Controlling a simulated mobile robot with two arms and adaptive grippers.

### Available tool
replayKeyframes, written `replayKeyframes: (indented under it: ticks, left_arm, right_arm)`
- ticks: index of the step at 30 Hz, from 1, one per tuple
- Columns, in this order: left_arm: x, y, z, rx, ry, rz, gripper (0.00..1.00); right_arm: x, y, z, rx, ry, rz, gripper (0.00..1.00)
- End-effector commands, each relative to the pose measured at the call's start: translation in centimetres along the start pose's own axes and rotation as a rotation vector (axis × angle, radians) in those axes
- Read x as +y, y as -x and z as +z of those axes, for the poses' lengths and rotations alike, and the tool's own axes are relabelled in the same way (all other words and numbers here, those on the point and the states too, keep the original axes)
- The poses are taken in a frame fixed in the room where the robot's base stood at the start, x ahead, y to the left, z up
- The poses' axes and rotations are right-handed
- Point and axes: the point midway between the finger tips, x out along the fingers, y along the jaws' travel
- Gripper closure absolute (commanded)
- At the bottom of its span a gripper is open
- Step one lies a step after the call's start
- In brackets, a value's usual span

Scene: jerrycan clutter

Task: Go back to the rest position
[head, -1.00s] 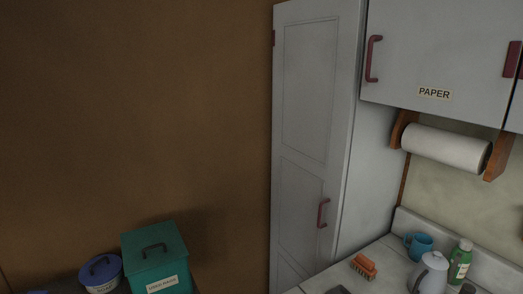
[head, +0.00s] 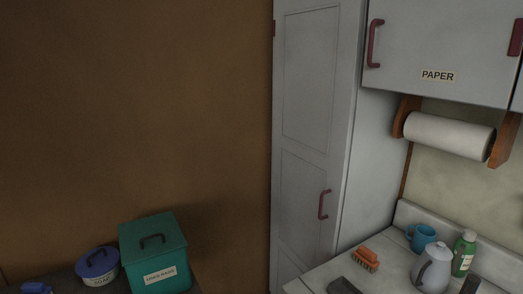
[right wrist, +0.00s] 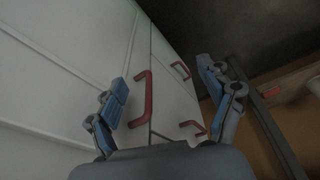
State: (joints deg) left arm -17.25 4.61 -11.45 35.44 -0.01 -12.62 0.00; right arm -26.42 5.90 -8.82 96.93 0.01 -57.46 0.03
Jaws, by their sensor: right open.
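My right gripper (right wrist: 165,105) shows in the right wrist view. Its two blue-padded fingers are spread wide and hold nothing. Behind it are pale cabinet doors with red handles (right wrist: 143,98); I cannot tell how far away they are. My left gripper is in neither view. The head view shows no gripper.
In the head view, a teal box (head: 153,254) and a blue-lidded pot (head: 97,265) stand at lower left. A tall white cupboard (head: 310,140) is in the middle. The counter at right holds an orange brush (head: 366,258), a kettle (head: 432,268), a blue mug (head: 421,237) and a green bottle (head: 464,253).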

Motion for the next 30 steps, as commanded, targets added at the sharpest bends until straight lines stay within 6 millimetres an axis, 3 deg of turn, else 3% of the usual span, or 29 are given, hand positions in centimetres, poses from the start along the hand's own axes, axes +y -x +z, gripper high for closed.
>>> replayKeyframes:
  ticks: [1,3,9,12,16,21,30]
  left_arm:
    - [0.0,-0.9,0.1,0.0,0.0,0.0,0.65]
    - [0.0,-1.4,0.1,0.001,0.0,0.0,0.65]
    - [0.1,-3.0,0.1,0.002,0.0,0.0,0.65]
    - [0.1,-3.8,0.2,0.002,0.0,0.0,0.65]
    - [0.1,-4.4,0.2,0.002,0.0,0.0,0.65]
    - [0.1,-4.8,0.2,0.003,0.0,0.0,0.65]
    - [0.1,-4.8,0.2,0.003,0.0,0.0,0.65]
  right_arm:
    - [-0.1,-3.2,1.8,-0.02,0.002,-0.001,0.19]
    - [-0.2,-6.4,4.0,-0.034,0.005,-0.003,0.19]
    - [-0.6,-14.2,11.4,-0.075,0.016,-0.008,0.19]
    - [-0.7,-16.9,15.4,-0.095,0.02,-0.009,0.19]
    - [-0.8,-19.0,19.7,-0.114,0.025,-0.01,0.19]
    - [-0.7,-20.0,22.8,-0.123,0.03,-0.011,0.19]
    - [-0.7,-20.0,23.3,-0.126,0.03,-0.011,0.19]
